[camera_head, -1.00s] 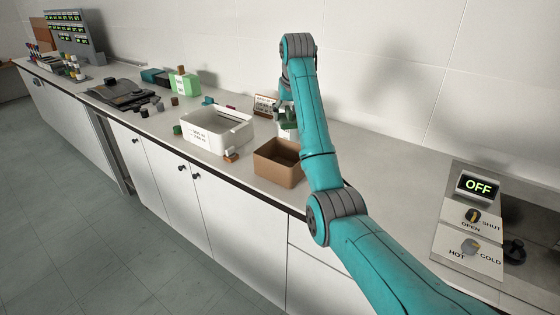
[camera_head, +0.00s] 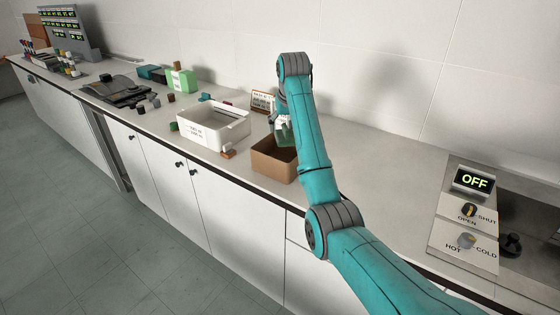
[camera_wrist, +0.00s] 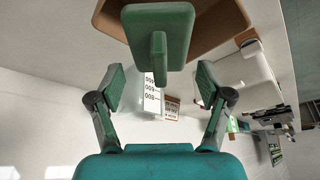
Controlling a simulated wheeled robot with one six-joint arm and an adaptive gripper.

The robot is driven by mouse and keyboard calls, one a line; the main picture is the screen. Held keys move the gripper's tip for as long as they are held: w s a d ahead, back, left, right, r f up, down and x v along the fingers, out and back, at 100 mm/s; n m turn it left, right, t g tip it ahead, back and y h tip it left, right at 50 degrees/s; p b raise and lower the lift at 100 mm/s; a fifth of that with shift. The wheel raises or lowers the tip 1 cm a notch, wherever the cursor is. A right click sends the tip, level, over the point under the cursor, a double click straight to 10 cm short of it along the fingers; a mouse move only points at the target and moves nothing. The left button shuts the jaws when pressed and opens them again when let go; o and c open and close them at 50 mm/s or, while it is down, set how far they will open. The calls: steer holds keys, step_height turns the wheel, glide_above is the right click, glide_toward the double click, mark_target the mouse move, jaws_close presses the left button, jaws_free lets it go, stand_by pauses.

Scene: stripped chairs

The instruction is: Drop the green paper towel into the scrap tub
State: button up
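A green thing with a broad flat part and a narrow stem (camera_wrist: 158,30) shows between and beyond the fingertips, with gaps on both sides. It may be the green paper towel; its shape does not look like paper. It overlaps the brown open box (camera_wrist: 222,30), and I cannot tell whether it is inside or above it. In the head view my gripper (camera_head: 283,130) is over the back of that brown box (camera_head: 272,165). A white open tub (camera_head: 200,134) with an unreadable label stands left of it.
A small sign (camera_head: 262,101) stands behind the box. A small orange-brown block (camera_head: 228,154) lies between tub and box. A green carton (camera_head: 183,80), dark trays and several small blocks lie further left. The counter right of my arm is clear up to a sink panel (camera_head: 464,230).

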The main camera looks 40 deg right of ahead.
steer(key=shift+o, duration=0.5)
step_height(320, 180, up, 10)
stand_by(0.4)
stand_by(0.3)
